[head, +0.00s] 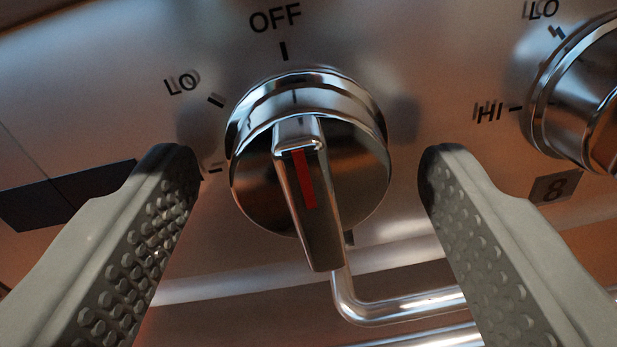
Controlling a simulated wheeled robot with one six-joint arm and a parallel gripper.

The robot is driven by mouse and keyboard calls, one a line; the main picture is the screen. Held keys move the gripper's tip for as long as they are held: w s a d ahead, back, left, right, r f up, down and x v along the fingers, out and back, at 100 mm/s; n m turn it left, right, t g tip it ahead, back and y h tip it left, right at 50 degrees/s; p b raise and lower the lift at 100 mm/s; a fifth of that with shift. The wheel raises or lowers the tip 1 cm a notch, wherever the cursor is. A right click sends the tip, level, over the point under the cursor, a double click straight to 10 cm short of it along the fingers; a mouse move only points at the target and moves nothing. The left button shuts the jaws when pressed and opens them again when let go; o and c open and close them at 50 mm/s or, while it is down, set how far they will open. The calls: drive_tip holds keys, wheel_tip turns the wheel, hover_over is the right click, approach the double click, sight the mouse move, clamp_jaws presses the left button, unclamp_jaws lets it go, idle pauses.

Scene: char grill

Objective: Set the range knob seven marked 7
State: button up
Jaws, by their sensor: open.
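A round chrome range knob (350,160) sits on the steel panel in the middle of the head view. Its raised grip bar carries a red stripe (303,178). The bar runs from the knob's centre downward and slightly right, with the striped end near the top. OFF is printed above the knob and LO to its upper left. No number 7 plate can be made out for this knob. My gripper (310,175) is open, with one textured finger on each side of the knob. Gaps show between both fingers and the knob, and nothing is held.
A second chrome knob (580,100) stands at the upper right, with LO and HI marks and a plate marked 8 (553,187) below it. A bent chrome tube (405,303) runs below the middle knob. A dark rectangular plate (95,183) lies behind the left finger.

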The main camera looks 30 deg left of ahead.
drive_tip(key=c, duration=1)
drive_tip(key=shift+n, duration=0.3)
drive_tip(key=n, duration=0.3)
drive_tip(key=shift+n, duration=0.4)
drive_tip(key=n, duration=0.4)
drive_tip(key=shift+f+y, duration=0.1)
drive_tip(key=shift+y, duration=0.2)
drive_tip(key=shift+n, duration=0.4)
drive_tip(key=o, duration=1)
